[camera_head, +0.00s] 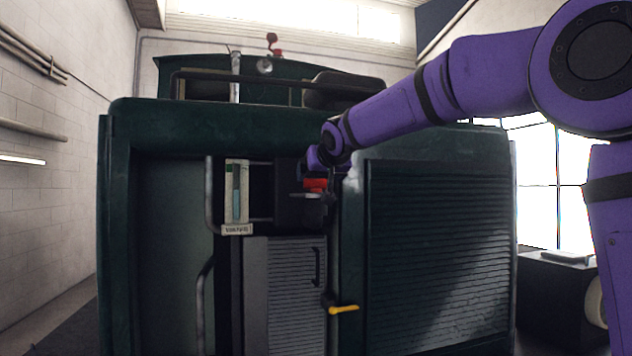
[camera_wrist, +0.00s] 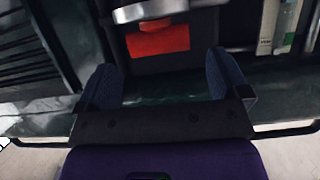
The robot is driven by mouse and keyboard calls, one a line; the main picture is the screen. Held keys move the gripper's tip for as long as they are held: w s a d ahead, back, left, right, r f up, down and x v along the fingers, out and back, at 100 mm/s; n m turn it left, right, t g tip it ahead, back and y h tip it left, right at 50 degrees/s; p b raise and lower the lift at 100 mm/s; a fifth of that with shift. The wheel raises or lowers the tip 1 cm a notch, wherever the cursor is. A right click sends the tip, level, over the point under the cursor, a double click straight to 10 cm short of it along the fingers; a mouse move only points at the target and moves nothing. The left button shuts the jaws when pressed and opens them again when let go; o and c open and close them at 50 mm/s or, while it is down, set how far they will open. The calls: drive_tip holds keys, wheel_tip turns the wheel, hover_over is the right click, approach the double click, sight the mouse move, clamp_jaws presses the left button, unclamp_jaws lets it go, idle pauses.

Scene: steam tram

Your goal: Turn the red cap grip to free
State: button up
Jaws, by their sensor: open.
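The red cap grip (camera_head: 315,184) shows as a small red block in the dark recess of the green tram body, partly hidden by my arm's end. In the wrist view, a flat red face (camera_wrist: 158,41) lies just past my fingertips, between them sideways. A grey rounded metal piece (camera_wrist: 165,9) crosses above it there. My gripper (camera_wrist: 161,62) is open, with one blue-grey finger to each side and nothing seen between them. In the head view, my gripper (camera_head: 329,192) is small and dark beside the red grip. Contact cannot be told.
A gauge (camera_head: 237,193) with a label plate stands left of the recess. A yellow handle (camera_head: 344,309) sticks out below. A slatted panel (camera_head: 440,255) fills the right side. A curved grey rail (camera_head: 209,195) runs at the left of the opening.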

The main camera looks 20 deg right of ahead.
sight(316, 180)
drive_tip(key=shift+x, duration=2.1)
drive_tip(key=c, duration=0.9)
